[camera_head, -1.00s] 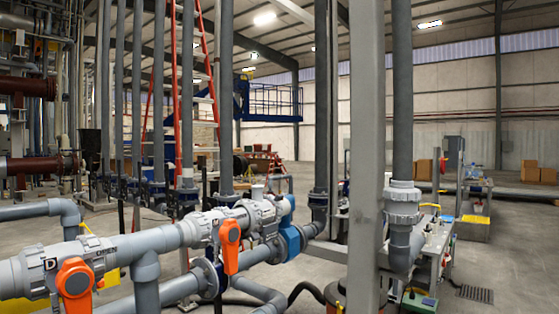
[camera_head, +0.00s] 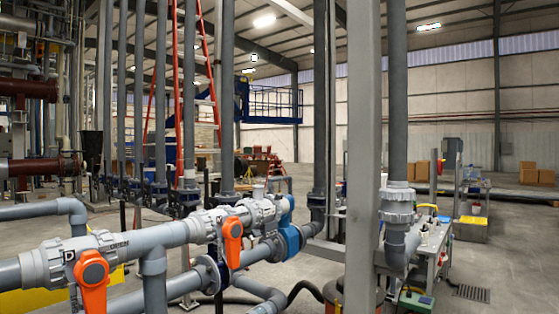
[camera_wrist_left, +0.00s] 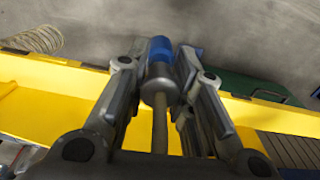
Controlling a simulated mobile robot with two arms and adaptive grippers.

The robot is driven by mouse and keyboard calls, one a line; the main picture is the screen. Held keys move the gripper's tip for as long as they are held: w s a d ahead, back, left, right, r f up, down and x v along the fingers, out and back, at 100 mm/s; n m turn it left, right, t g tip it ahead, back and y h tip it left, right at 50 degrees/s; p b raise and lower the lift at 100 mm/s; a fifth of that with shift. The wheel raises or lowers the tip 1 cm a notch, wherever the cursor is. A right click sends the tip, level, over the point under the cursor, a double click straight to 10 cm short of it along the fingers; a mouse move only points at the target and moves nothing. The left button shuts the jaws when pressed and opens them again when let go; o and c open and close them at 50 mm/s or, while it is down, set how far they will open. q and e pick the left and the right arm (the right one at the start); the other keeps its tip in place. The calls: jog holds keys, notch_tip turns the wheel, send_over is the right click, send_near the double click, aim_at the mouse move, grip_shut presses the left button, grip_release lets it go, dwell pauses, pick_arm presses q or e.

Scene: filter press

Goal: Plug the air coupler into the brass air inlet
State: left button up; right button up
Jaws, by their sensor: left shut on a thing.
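The air coupler (camera_wrist_left: 158,68), with a blue sleeve and a silver metal collar, shows in the left wrist view. A tan hose or stem runs from its collar toward the camera. My left gripper (camera_wrist_left: 161,56) is shut on the coupler, with one finger on each side. I cannot make out the brass air inlet in either view. Neither gripper shows in the head view, and my right gripper is in no view.
In the left wrist view a yellow beam (camera_wrist_left: 60,112) crosses below the gripper, with a coiled tan hose (camera_wrist_left: 35,40) at the upper left and a green surface (camera_wrist_left: 240,72) at the right. In the head view, grey pipes with orange valve handles (camera_head: 92,272) fill the near left.

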pick_arm(q)
jog(key=s+a+f+m, duration=0.1)
jog(key=s+f+m, duration=0.2)
jog(key=m, duration=0.7)
jog(key=shift+s+a+f+m, duration=0.3)
jog(key=shift+s+f+m, duration=0.1)
jog(key=shift+s, duration=0.85)
jog(key=shift+w, duration=0.1)
